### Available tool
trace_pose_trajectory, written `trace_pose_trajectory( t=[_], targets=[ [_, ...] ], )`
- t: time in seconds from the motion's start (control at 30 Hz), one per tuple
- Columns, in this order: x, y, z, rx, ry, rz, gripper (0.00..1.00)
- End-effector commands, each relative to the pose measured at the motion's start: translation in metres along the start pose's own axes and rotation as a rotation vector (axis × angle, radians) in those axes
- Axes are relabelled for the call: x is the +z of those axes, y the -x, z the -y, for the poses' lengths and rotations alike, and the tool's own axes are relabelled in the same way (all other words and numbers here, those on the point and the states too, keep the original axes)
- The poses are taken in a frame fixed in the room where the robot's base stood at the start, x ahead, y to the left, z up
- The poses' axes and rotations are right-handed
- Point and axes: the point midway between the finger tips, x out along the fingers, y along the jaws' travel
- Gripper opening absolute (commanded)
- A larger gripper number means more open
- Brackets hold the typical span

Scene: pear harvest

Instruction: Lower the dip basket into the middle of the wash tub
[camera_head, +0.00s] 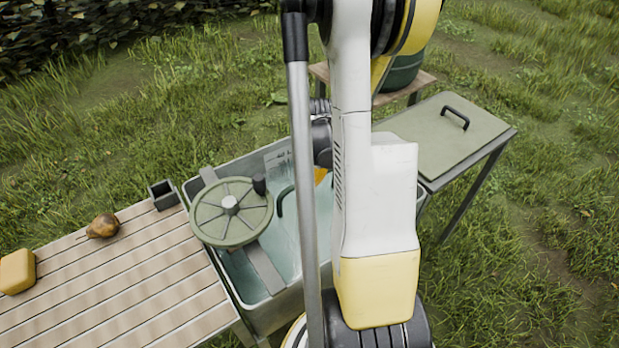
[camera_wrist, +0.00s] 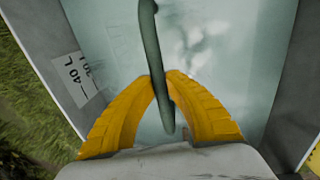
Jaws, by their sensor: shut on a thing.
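The wash tub (camera_head: 270,312) is a grey metal trough with pale water in it, partly hidden behind my arm. In the wrist view, its wall (camera_wrist: 62,62) carries a litre-mark label, and water fills most of the picture. My gripper (camera_wrist: 161,80) has its yellow fingers shut on a dark green bar, which looks like the dip basket's handle (camera_wrist: 149,35). A curved dark piece of this handle (camera_head: 282,198) shows over the water in the head view. The basket's body cannot be made out in either view. One yellow finger shows beside my arm in the head view.
A green crank wheel (camera_head: 213,222) on a metal bar spans the tub's left part. A slatted bench (camera_head: 120,280) at left holds a brown pear (camera_head: 103,226), a yellow block (camera_head: 17,271) and a dark open box (camera_head: 163,195). A lid with a handle (camera_head: 435,135) lies at right.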

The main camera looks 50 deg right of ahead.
Motion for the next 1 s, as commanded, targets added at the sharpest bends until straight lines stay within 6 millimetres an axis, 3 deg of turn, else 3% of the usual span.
trace_pose_trajectory(
  t=[0.93, 0.97, 1.0],
  targets=[
    [0.0, -0.005, 0.013, -0.001, 0.0, 0.0, 0.0],
    [0.0, -0.005, 0.013, -0.001, 0.0, 0.0, 0.22],
    [0.0, -0.005, 0.013, -0.001, 0.0, 0.0, 0.35]
  ],
)
